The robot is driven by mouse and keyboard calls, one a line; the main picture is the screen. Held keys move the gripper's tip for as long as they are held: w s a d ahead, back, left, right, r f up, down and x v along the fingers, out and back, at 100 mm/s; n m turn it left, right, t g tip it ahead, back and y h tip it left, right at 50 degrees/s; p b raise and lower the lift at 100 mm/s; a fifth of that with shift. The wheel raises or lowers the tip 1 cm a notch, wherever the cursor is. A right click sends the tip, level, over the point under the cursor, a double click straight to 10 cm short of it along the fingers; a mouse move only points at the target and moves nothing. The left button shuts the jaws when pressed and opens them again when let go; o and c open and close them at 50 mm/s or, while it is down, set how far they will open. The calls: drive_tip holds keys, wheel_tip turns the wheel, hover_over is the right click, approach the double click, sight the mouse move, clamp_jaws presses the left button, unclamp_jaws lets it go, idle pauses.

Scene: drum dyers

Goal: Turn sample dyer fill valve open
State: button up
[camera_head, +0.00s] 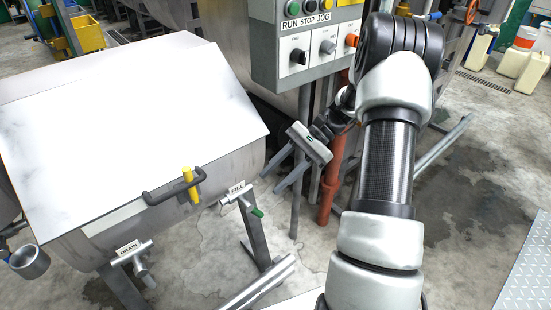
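The sample dyer (142,140) is a steel drum with a pale slanted lid at the left. Its fill valve (240,198) is a small metal fitting on the drum's lower right, under a FILL label (236,187). A short green-tipped handle (257,212) points down and to the right from it. My gripper (271,183) is open and empty, with two grey fingers spread apart. The fingers point down and left, and the tips appear just above and right of the fill valve in the picture. They look apart from it; depth is hard to tell.
A drain valve (133,256) sits lower left on the drum. A control box (303,45) and a red pipe (330,190) stand behind my arm. Open floor lies at right.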

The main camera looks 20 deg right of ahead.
wheel_tip(320, 180, up, 7)
drive_tip(key=s+a+n+h+p, duration=0.1)
drive_tip(key=s+n+h+p, duration=0.1)
drive_tip(key=shift+s+a, duration=0.25)
drive_tip(key=shift+s, duration=0.1)
